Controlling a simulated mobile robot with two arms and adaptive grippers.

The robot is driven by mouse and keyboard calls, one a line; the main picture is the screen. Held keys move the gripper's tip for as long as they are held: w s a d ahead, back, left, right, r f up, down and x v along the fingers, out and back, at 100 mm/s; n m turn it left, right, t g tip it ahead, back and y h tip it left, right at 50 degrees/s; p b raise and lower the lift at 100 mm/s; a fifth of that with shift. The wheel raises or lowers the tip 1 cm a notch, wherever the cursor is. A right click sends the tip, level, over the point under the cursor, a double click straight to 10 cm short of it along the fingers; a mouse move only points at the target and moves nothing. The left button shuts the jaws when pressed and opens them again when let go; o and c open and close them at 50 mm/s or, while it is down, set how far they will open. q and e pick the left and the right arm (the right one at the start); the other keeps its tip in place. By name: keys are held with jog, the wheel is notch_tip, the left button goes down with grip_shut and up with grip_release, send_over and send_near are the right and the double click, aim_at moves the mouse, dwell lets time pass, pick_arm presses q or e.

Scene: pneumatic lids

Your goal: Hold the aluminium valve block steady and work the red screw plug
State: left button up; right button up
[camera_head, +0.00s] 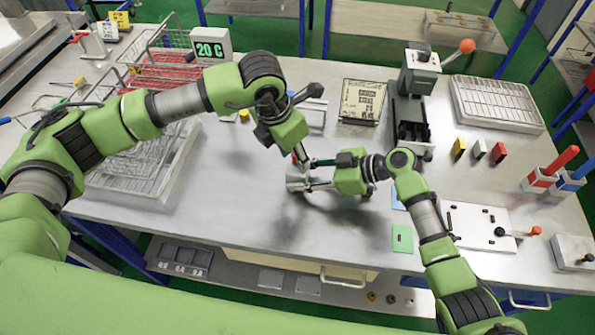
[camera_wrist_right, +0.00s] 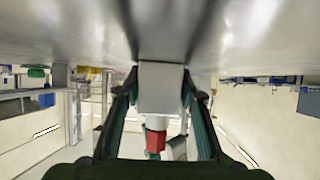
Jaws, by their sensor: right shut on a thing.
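The aluminium valve block (camera_head: 297,181) is a small pale silver block above the middle of the steel table. My right gripper (camera_head: 309,174) is shut on it, coming from the right. In the right wrist view the block (camera_wrist_right: 161,77) sits between the two fingers of my right gripper (camera_wrist_right: 160,95). The red screw plug (camera_wrist_right: 155,139) shows at the block's end in that view. My left gripper (camera_head: 299,155) points down right over the block, at the plug. Its fingertips are too small and covered to tell whether they are shut on the plug or touch it.
A lever press (camera_head: 418,75) and a slotted tray (camera_head: 497,104) are at the back right. A green card (camera_head: 402,238) lies near the front edge. The table front left of centre is clear.

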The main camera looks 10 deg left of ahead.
pick_arm(q)
jog(key=shift+c, duration=0.8)
jog(key=m, duration=0.3)
jog(key=shift+w+a+m+g+h, duration=0.2)
jog(key=shift+m+g+h, duration=0.1)
jog(key=shift+m, duration=0.1)
jog(key=m+g, duration=0.1)
jog(key=m, duration=0.3)
jog(key=shift+w, duration=0.2)
jog(key=shift+m, duration=0.3)
jog(key=m, duration=0.2)
jog(key=shift+w+m+g, duration=0.2)
jog(key=shift+m+g, duration=0.2)
jog(key=m+g, duration=0.1)
jog(key=m, duration=0.3)
jog(key=shift+w, duration=0.2)
jog(key=shift+m, duration=0.5)
